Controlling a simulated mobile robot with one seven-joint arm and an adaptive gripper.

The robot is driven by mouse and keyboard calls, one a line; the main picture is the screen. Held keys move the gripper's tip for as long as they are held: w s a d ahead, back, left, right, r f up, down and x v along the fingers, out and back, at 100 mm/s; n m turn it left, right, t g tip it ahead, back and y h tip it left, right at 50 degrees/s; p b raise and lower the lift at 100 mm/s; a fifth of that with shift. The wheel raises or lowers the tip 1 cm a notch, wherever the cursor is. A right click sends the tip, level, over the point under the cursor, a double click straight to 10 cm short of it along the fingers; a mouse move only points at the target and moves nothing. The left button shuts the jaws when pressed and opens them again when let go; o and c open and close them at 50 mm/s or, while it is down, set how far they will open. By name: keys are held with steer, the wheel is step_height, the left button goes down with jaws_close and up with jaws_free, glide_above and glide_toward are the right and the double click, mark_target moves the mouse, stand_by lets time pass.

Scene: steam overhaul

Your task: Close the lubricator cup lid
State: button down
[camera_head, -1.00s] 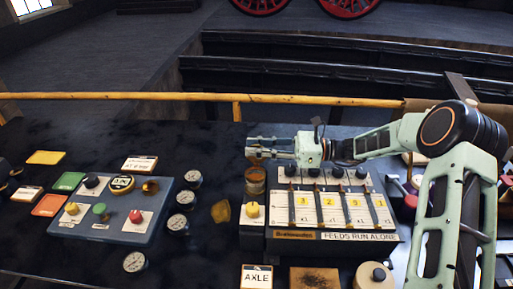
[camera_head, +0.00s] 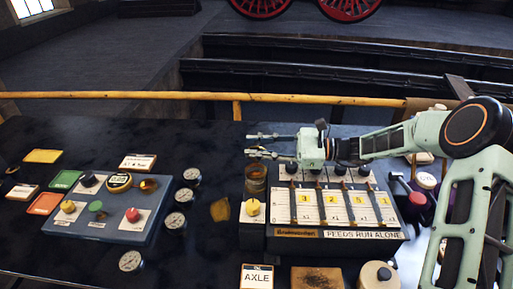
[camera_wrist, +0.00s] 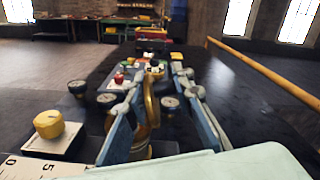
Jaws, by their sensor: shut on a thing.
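The lubricator cup (camera_head: 255,182) is a small amber-brown cylinder at the rear left corner of the white feed panel. My gripper (camera_head: 256,146) reaches in from the right just above it, with its two fingers spaced. In the wrist view, the brass lid (camera_wrist: 151,104) stands raised as a curved rim between the fingers of my gripper (camera_wrist: 153,98), which is shut on it. Part of the lid is hidden by the fingers, and it is too small to make out in the head view.
The feed panel (camera_head: 317,228) has several dark knobs along its back, below my arm. A yellow knob (camera_head: 252,207) stands in front of the cup. Gauges (camera_head: 192,175) and a blue control box (camera_head: 75,222) lie to the left. A yellow rail (camera_head: 150,96) runs behind the bench.

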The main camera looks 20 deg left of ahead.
mark_target(256, 161)
steer(key=shift+s+d+f+n+b, duration=0.15)
steer(key=shift+s+n+b, duration=0.35)
steer(key=shift+n+b, duration=0.65)
steer(key=shift+s+d+f+n+b, duration=0.15)
steer(key=shift+s+n+b, duration=0.5)
steer(key=shift+n, duration=0.7)
steer(key=shift+s+d+f+n+b, duration=0.1)
steer(key=shift+s+f+n+b, duration=0.1)
steer(key=shift+n+b, duration=0.45)
steer(key=shift+s+d+f+n+b, duration=0.1)
steer(key=shift+s+n+b, duration=0.05)
steer(key=shift+n+b, duration=0.5)
steer(key=shift+s+f+n+b, duration=0.15)
steer(key=shift+s+n+b, duration=0.15)
steer(key=shift+n+b, duration=0.6)
steer(key=c, duration=1.9)
jaws_free()
steer(key=shift+o, duration=0.4)
steer(key=shift+s+f, duration=0.1)
